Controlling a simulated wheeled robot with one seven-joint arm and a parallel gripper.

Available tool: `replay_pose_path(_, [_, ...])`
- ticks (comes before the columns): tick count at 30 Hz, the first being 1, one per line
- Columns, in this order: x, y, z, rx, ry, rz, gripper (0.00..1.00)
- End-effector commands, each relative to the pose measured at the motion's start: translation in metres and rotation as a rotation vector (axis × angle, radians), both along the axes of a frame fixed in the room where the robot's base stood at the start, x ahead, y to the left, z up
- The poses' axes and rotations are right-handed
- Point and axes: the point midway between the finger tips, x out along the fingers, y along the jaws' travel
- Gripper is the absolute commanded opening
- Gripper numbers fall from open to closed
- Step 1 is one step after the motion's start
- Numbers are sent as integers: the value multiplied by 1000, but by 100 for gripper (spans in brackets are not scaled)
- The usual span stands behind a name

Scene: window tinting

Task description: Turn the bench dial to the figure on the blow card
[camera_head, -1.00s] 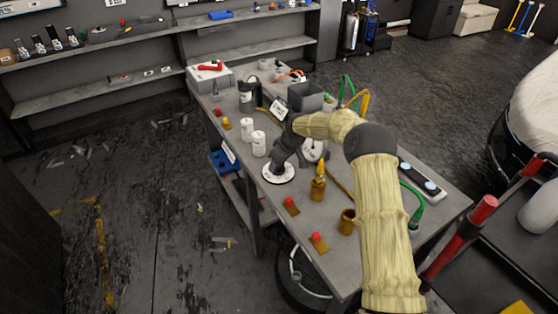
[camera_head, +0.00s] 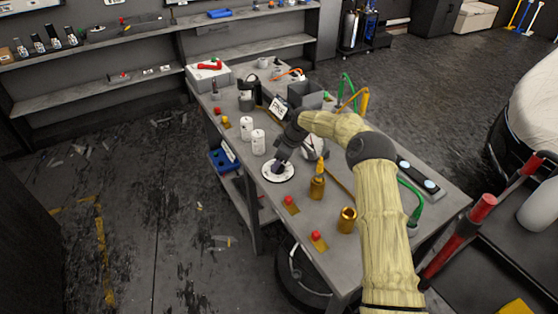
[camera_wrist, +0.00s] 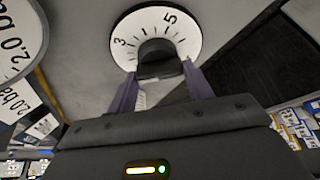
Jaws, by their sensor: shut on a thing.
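The bench dial (camera_head: 270,178) is a white disc with black figures on the workbench, and it also shows in the wrist view (camera_wrist: 187,28). The figures 3 and 5 are readable on its rim there. Its dark round knob (camera_wrist: 157,47) is at the centre. My gripper (camera_wrist: 160,74) is shut on the knob, one finger on each side. In the head view my gripper (camera_head: 280,163) hides part of the dial. A white card (camera_head: 279,108) stands behind it, its writing too small to read surely. In the wrist view a tilted card (camera_wrist: 33,98) reads "2.0 ba", cut off.
Two white canisters (camera_head: 247,130) stand left of the dial. A brass fitting (camera_head: 317,187) and a brass cup (camera_head: 347,220) are to its right. Red buttons (camera_head: 289,200) sit near the front edge. A round white face (camera_wrist: 14,38) is at the wrist view's left.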

Motion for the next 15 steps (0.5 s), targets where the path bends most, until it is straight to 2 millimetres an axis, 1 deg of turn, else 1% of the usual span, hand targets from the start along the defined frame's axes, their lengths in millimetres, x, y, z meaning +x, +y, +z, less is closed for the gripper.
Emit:
replay_pose_path(2, [1, 0, 2, 1, -5, -1, 28])
replay_pose_path(3, [1, 0, 2, 1, -5, -2, 55])
replay_pose_path(6, [1, 0, 2, 1, -4, -2, 73])
replay_pose_path(15, [1, -2, 1, -1, -2, -3, 73])
